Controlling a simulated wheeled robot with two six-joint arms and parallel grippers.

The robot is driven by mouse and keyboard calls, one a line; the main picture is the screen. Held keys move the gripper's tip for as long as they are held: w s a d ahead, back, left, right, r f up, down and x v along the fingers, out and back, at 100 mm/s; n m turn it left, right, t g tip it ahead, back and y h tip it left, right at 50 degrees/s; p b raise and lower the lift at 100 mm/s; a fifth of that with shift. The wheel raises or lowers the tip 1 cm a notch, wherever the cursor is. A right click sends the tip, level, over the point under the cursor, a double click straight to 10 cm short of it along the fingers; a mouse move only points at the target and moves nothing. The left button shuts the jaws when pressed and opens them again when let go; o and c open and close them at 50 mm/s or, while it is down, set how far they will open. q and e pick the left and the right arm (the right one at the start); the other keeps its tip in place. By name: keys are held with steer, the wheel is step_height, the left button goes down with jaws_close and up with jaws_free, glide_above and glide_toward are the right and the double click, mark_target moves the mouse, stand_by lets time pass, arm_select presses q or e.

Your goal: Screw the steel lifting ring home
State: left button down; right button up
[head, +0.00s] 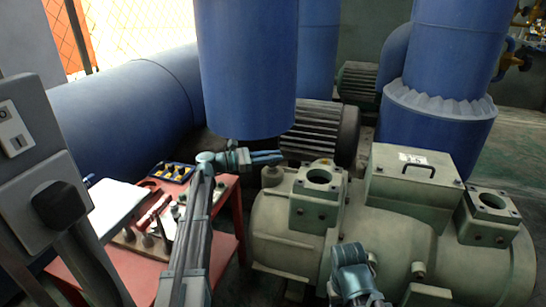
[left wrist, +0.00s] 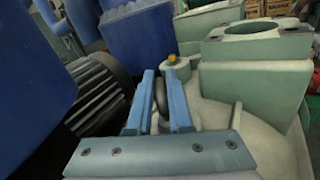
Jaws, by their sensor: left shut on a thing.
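My left gripper (head: 266,157) reaches in above the left end of the pale green compressor (head: 290,225). In the left wrist view its two blue fingers (left wrist: 163,100) are shut on a dark ring, the steel lifting ring (left wrist: 160,94), which stands between them. The ring's lower end is hidden by the gripper, so I cannot tell whether it sits in a thread. A pale boss with a small orange-yellow top (left wrist: 172,59) shows just beyond the fingertips. My right gripper (head: 352,262) is low in front of the compressor; its fingers cannot be made out.
Raised flanges (head: 491,202) and a handled box (head: 412,175) top the compressor.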

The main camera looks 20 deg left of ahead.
arm_select(q)
steer(key=m+g, duration=0.1)
steer(key=m+g+h, duration=0.1)
steer(key=g, duration=0.1)
steer(key=m+g, duration=0.1)
steer(key=shift+w+a+r+g+h, duration=0.15)
steer(key=shift+w+a+g+h, duration=0.15)
steer(key=shift+w+h, duration=0.1)
steer(key=shift+s+d+m+g+h, duration=0.15)
steer(key=shift+m+g+h, duration=0.15)
steer(key=shift+m+g, duration=1.3)
steer(key=shift+g, duration=0.6)
steer(key=c, duration=0.9)
jaws_free()
steer(key=shift+s+d, duration=0.1)
steer(key=shift+s, duration=0.05)
steer(key=shift+o, duration=0.2)
steer(key=a, duration=0.7)
steer(key=shift+a, duration=0.25)
